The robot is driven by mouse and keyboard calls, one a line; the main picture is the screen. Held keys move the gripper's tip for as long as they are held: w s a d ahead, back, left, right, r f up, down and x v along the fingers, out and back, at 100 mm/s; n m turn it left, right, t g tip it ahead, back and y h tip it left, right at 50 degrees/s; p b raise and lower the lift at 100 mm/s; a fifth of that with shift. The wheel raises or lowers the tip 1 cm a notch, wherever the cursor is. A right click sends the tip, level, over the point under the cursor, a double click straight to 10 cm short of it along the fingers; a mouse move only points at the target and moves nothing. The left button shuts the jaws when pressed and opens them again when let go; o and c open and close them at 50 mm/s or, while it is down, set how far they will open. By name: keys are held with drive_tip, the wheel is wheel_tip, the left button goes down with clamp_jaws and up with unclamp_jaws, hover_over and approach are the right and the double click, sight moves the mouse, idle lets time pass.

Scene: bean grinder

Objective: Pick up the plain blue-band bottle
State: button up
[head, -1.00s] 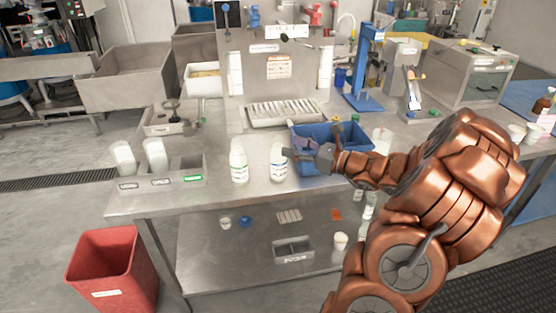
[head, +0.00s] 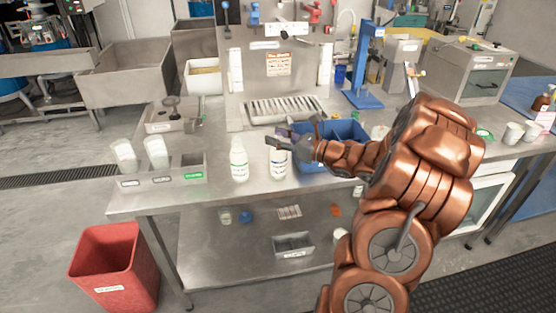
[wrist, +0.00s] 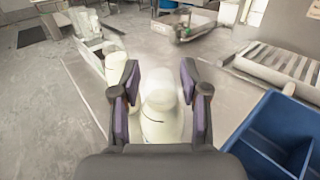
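The blue-band bottle (head: 278,163) stands upright on the steel table, white with a blue band. A similar white bottle with a green band (head: 239,160) stands to its left. My gripper (head: 274,139) is at the top of the blue-band bottle and hides its cap in the head view. In the wrist view, my open fingers (wrist: 160,80) have a white bottle (wrist: 160,118) between them, with a gap on both sides. Its band is not visible there. Another white bottle (wrist: 116,68) shows beyond the left finger.
A blue bin (head: 345,131) sits close to the right of the blue-band bottle; it also shows in the wrist view (wrist: 262,127). A steel holder with white cups (head: 157,150) stands to the left. A drip grate (head: 285,109) lies behind. The table's front edge is close.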

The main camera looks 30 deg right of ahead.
drive_tip(key=c, duration=0.6)
drive_tip(key=shift+c, duration=0.2)
